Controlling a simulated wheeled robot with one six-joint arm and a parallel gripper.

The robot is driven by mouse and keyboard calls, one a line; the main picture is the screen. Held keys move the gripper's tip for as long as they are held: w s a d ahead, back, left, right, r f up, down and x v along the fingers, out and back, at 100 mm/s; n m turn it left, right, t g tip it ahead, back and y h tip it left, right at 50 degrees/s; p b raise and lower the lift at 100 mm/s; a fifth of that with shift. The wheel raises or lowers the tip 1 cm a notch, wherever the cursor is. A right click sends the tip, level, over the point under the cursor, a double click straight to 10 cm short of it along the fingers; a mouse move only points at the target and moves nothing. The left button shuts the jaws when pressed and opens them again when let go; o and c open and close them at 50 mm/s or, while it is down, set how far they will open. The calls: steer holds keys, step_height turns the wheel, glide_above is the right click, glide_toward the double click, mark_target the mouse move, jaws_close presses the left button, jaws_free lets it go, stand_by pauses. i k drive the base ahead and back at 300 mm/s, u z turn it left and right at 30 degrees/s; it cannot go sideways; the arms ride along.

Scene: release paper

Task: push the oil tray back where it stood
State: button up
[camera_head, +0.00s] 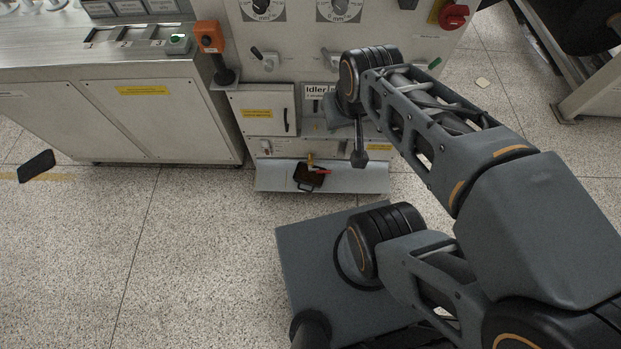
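A small black tray with dark brown content, which looks like the oil tray (306,184), sits on a pale metal ledge (350,180) low at the front of the machine. It is below a brass tap (311,161) with a red handle, which covers part of its top edge. My gripper (359,158) points down in front of the machine, to the right of the tray and apart from it in the picture. Its fingertips are small and dark, seen nearly edge-on, so their opening does not show. I see nothing held in it.
The machine front (262,140) rises behind the ledge, with a small cabinet door and handle. A metal cabinet (150,120) stands at left. A black flat object (36,166) is at far left by a yellow floor line. The speckled floor (200,260) at left front is clear.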

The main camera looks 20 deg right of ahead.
mark_target(301, 175)
steer(key=u, duration=0.45)
steer(key=k, duration=0.55)
steer(key=u, duration=1.05)
steer(key=i, duration=1.3)
steer(key=z, duration=0.2)
